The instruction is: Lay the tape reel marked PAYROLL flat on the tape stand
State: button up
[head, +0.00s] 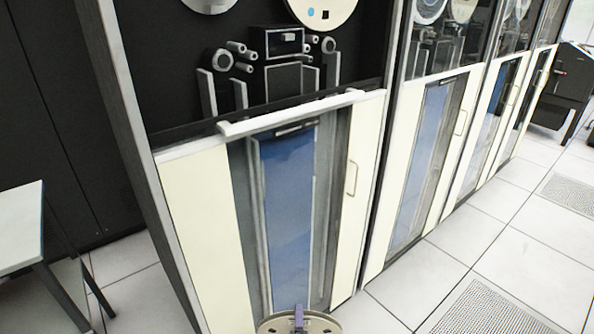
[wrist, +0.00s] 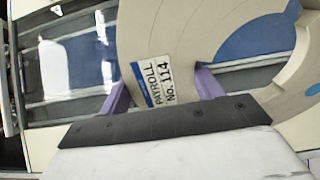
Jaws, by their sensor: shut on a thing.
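The PAYROLL tape reel (wrist: 165,40) is a beige disc with cut-outs and a white label reading "PAYROLL No. 114". It fills much of the wrist view, and part of it shows at the bottom edge of the head view (head: 270,325). My gripper (wrist: 164,88) is shut on the reel, with a purple finger on either side of the label. One purple finger also shows in the head view (head: 299,318). A small stand with a pale flat top (head: 20,225) is cut off at the left edge of the head view; its visible top is bare.
A tall tape cabinet (head: 195,220) with cream panels and a blue window stands right in front, with more cabinets (head: 425,170) to its right. A narrow ledge (head: 290,113) juts from its front. White floor tiles (head: 400,300) are clear at the right.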

jog(key=shift+s+a, duration=0.25)
jog(key=shift+a, duration=0.1)
